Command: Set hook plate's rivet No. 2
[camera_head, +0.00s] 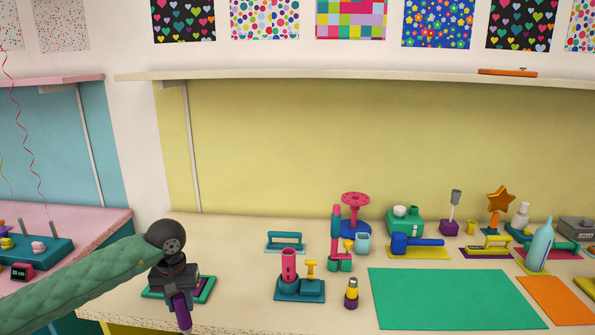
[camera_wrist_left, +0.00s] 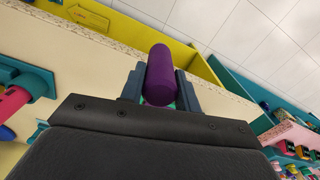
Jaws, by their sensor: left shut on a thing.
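My left gripper (camera_head: 180,296) is near the table's front left edge. It is shut on a purple rod-shaped piece with a rounded end (camera_head: 183,315), which points down below the fingers. In the left wrist view the purple piece (camera_wrist_left: 160,76) sits between the two grey fingers (camera_wrist_left: 159,86). A teal and green plate (camera_head: 205,291) lies on the table behind the gripper and is partly hidden by it. I cannot tell whether the purple piece touches it, nor make out a hook or a rivet number. My right gripper is not in view.
A teal stand (camera_head: 312,291) with pink and yellow upright parts is right of the gripper. A small yellow and dark red piece (camera_head: 351,292) stands beside a green mat (camera_head: 450,298).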

